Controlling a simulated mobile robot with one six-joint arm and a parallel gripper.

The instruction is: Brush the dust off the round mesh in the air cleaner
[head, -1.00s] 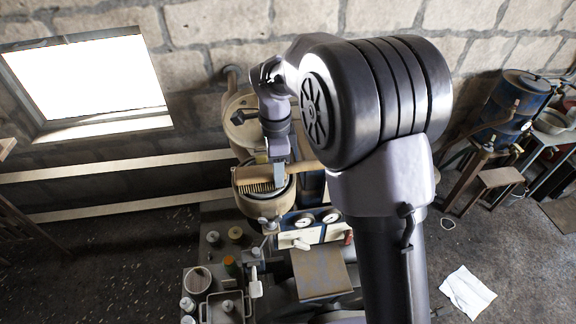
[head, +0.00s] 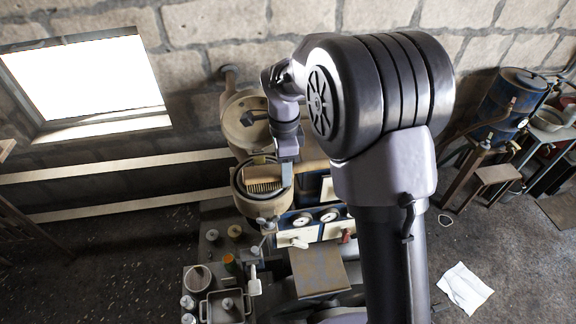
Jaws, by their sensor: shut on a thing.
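The air cleaner (head: 260,208) is a round tan housing with an open top, at the picture's centre left. Its round mesh inside is mostly hidden under the brush, so I cannot make out any dust. My gripper (head: 286,174) is over the right part of the opening, shut on a wooden brush (head: 262,174). The brush has a row of pale bristles pointing down and lies across the opening. I cannot tell whether the bristles touch the mesh.
A round tan lid or vessel (head: 240,122) with a dark fitting stands just behind the air cleaner. A panel with two gauges (head: 315,219) is to the right front. Jars and a metal tray (head: 224,306) stand in front. My arm hides much of the right.

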